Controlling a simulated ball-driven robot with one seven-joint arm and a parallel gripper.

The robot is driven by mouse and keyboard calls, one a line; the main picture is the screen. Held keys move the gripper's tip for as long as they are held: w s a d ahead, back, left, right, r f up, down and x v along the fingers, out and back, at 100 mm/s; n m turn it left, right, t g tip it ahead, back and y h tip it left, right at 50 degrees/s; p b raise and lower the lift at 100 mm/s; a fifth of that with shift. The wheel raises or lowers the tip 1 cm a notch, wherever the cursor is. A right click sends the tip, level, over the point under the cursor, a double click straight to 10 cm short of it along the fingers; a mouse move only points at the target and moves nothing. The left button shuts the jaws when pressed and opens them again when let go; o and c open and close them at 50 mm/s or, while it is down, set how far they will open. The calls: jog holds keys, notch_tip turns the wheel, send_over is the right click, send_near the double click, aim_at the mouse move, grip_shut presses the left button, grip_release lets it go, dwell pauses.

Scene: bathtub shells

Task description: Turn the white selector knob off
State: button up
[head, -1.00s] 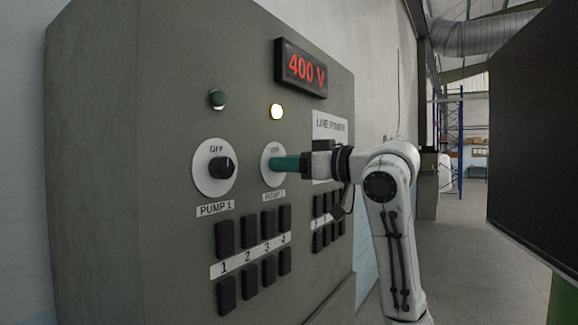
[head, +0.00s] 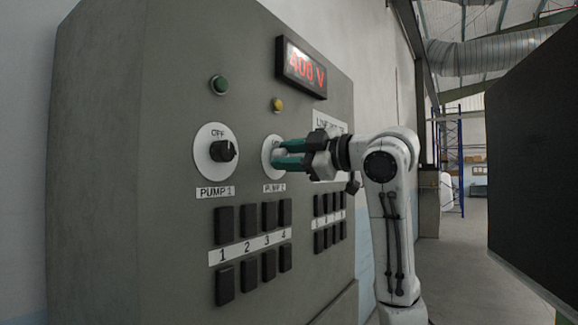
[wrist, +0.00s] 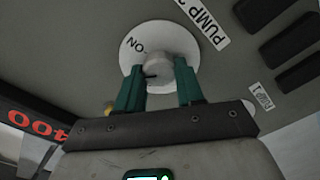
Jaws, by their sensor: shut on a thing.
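The white selector knob (wrist: 158,66) sits on a round white plate (wrist: 128,62) marked ON, on the grey cabinet front. In the head view its plate (head: 266,157) is above the PUMP 2 label (head: 274,188). My gripper (head: 279,154) reaches in from the right, and its two green fingers are shut on the knob, one above the other in the head view. In the wrist view the fingers (wrist: 158,80) are either side of the knob. A small dark mark shows on the knob, and the fingers partly hide it.
A black PUMP 1 knob (head: 222,151) is to the left. A green lamp (head: 219,84), an unlit yellow lamp (head: 278,104) and a red 400 V display (head: 302,68) are above. Several black switches (head: 246,222) stand below. A large dark panel (head: 535,150) stands at the right.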

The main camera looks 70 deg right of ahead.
jog(key=shift+f+n+b, duration=0.2)
jog(key=shift+n+b, duration=1.45)
jog(key=shift+n, duration=2.05)
jog(key=shift+a, duration=0.1)
jog(key=o, duration=1)
jog(key=shift+o, duration=0.2)
jog(key=b+v, duration=0.2)
jog(key=v, duration=0.8)
jog(key=shift+s+b, duration=0.3)
jog(key=shift+s, duration=0.1)
